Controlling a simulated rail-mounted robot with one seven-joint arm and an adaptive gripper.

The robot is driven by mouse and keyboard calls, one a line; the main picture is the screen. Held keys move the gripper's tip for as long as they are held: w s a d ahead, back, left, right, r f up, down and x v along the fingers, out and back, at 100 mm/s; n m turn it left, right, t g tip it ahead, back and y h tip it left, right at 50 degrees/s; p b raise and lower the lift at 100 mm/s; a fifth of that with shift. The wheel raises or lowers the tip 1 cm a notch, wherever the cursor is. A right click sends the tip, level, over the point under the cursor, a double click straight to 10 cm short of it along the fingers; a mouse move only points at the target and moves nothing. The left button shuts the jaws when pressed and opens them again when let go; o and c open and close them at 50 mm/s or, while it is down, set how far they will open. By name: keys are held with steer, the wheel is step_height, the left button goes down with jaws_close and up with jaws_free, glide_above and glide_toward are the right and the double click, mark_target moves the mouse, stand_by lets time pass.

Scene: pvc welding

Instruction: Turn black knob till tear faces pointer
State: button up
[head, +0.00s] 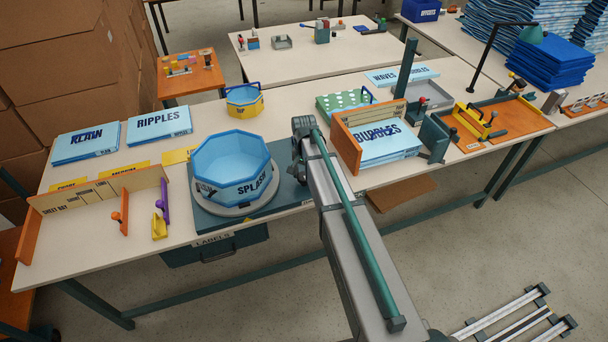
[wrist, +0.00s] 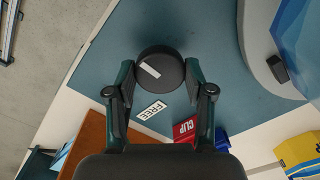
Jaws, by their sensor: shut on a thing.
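The black round knob (wrist: 167,66) stands on the blue-grey base plate in the wrist view. A white bar mark on its top lies left of centre and slants down to the right. My gripper (wrist: 160,71) is shut on the knob, one finger on each side. A white FREE label (wrist: 150,110) lies just below the knob on the plate. I cannot make out a TEAR marking. In the head view my arm hides the knob and the fingertips.
The blue octagonal SPLASH pool (head: 232,170) sits on a grey round turntable (head: 233,209) left of my arm. The orange-walled BUBBLES rack (head: 345,150) stands close on the right. A red CLIP item (wrist: 186,129) and a blue item (wrist: 221,138) lie near my right finger.

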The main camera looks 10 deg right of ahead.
mark_target(304, 176)
steer(key=n+b, duration=0.1)
steer(key=n, duration=0.3)
steer(key=shift+b, duration=0.3)
steer(key=shift+n+b, duration=0.6)
steer(key=shift+n, duration=1.7)
steer(key=o, duration=1.2)
steer(key=shift+c, duration=0.2)
step_height(304, 176, up, 12)
